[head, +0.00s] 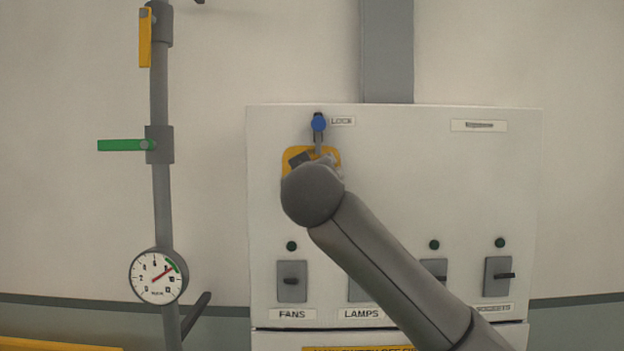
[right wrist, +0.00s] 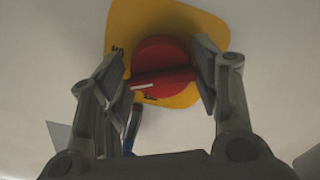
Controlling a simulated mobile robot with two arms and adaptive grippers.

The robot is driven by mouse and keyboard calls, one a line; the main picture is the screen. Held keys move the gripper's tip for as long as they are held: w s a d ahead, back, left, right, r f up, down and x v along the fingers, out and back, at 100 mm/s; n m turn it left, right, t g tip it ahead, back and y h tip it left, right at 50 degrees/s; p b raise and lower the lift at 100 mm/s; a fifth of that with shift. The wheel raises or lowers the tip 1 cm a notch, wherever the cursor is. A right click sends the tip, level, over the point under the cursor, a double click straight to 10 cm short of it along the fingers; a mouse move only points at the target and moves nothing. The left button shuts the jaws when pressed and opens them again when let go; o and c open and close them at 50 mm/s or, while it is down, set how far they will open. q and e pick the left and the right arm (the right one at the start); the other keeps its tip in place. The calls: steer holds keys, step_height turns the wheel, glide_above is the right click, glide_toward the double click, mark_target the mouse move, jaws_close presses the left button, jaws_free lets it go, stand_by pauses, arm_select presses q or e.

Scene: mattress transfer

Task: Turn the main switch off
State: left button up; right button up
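The main switch is a red rotary knob (right wrist: 160,62) with a raised bar, on a yellow plate (right wrist: 215,35) in the right wrist view. A pale mark lies along the bar, which runs roughly across between my fingers. My right gripper (right wrist: 160,80) is open around the knob, one finger on each side, both very close; contact is unclear. A blue-topped lock piece (head: 318,122) sits just above the plate. My left gripper is not in view.
The white panel (head: 420,170) carries several lower switches, including the fans switch (head: 291,282), with green lamps above. My right arm crosses the panel's middle. To the left are a pipe with a green valve lever (head: 125,145), a yellow lever (head: 145,38) and a gauge (head: 158,276).

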steer(key=shift+o, duration=1)
steer(key=shift+f, duration=0.1)
steer(key=s, duration=1.2)
